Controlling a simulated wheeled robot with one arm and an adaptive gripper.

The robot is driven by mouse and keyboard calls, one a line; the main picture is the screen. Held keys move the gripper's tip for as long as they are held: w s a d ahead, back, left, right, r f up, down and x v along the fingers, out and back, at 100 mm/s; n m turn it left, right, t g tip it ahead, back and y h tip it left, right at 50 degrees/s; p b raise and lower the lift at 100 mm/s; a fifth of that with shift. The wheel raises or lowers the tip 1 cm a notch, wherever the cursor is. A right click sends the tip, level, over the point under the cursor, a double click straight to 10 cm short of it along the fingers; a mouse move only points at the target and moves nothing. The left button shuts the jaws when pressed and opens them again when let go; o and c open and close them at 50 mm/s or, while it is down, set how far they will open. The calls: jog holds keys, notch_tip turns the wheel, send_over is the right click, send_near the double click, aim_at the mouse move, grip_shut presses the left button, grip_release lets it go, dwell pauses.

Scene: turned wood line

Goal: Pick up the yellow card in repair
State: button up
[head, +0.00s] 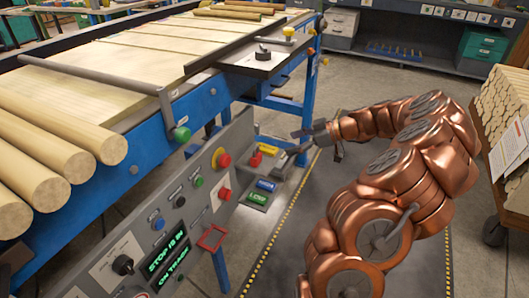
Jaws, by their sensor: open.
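A small yellow block-like piece (267,149), which looks like the yellow card, lies on a small grey holder beside the control panel, near the middle of the head view. A red piece (256,160) is just below and left of it. My gripper (293,143) is open, a short way right of the yellow piece, with its fingers pointing left toward it. The gripper looks empty and apart from the yellow piece. Any label naming the holder is too small to read.
Blue (266,186) and green (257,198) pieces sit on a lower holder. The control panel (180,215) with buttons stands at left, below the blue-framed bench with wooden rods (60,130). A wheeled cart of turned wood (502,110) stands at right. Floor behind my arm is clear.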

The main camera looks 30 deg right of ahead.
aim_at(267, 147)
jog(key=shift+r+x, duration=0.2)
jog(key=shift+x, duration=1.75)
jog(key=shift+r+x, duration=0.15)
jog(key=shift+x, duration=1.85)
jog(key=shift+w+a, duration=0.1)
jog(key=shift+a, duration=0.05)
jog(key=shift+c, duration=0.2)
jog(key=c, duration=1.1)
